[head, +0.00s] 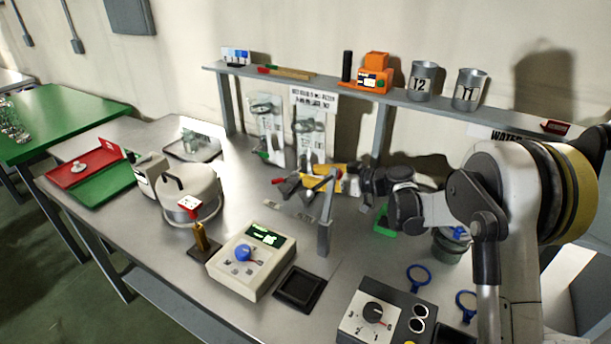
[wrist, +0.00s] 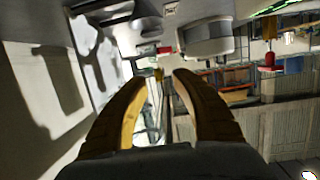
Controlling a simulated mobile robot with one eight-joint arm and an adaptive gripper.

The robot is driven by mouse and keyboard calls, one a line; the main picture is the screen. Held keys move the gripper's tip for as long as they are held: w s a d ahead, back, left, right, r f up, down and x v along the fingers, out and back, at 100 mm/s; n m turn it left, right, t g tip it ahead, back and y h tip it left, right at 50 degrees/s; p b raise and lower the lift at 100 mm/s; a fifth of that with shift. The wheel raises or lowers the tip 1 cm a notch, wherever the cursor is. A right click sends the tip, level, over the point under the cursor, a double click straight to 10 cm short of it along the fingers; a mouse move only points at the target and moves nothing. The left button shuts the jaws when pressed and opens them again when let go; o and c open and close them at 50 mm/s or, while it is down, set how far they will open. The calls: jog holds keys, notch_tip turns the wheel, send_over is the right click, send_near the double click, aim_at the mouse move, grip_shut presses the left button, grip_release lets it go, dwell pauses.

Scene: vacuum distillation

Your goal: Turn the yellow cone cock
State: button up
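My gripper (head: 298,181) reaches left over the middle of the bench, among the glassware and metal stand parts. Its two yellow-brown fingers fill the lower middle of the wrist view (wrist: 158,78); they are apart, with a gap between the tips. A small yellow piece (wrist: 158,74), possibly the cone cock, shows in line with this gap. I cannot tell its distance or whether a finger touches it. In the head view the yellow cock cannot be told apart from the yellow fingers. Small red parts (head: 278,181) show by the fingertips.
A grey post (head: 325,230) stands just in front of my gripper. Glassware (head: 308,130) hangs behind it. A shelf (head: 300,80) runs above.

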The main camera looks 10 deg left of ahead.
jog(key=v, duration=0.9)
jog(key=shift+d, duration=0.2)
jog(key=shift+s, duration=0.1)
